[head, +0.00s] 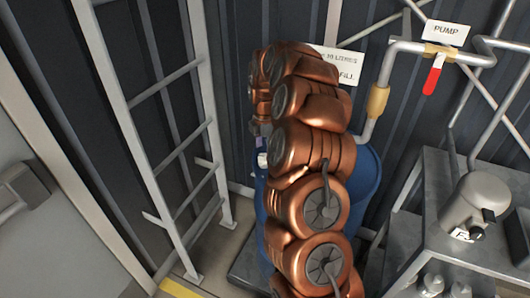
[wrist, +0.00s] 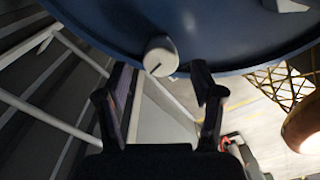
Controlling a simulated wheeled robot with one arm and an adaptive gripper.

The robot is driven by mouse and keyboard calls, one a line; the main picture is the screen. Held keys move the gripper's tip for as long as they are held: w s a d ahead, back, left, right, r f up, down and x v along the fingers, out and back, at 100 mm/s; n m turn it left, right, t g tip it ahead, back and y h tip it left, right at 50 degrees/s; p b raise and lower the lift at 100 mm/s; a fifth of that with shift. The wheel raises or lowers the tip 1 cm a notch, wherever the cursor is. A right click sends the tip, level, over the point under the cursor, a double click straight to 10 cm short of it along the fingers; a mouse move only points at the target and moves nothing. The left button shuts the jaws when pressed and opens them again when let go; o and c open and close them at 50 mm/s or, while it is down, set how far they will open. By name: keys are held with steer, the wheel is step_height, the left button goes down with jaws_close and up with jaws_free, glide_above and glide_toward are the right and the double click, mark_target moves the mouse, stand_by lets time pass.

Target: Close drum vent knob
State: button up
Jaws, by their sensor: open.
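The blue drum (head: 365,178) stands behind my copper arm in the head view. Its dark blue top fills the upper part of the wrist view (wrist: 240,30). The vent knob (wrist: 161,56) is a small white round knob with a dark line on its face, near the drum's rim. A small white piece at the drum's left edge in the head view may be the same knob (head: 262,160). My gripper (wrist: 162,76) is open and empty, its two fingers apart on either side of the knob in the picture. I cannot tell if they touch it. My arm mostly hides the gripper in the head view.
A grey ladder (head: 165,135) stands left of the drum. A pipe with a red-handled valve (head: 432,78) runs behind on the right, above a grey bench (head: 470,248). A white sign (head: 345,65) on the dark wall is partly hidden by my arm.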

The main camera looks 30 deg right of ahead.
mark_target(265, 156)
steer(key=shift+f+p, duration=0.3)
steer(key=shift+f, duration=1.25)
steer(key=c, duration=1.1)
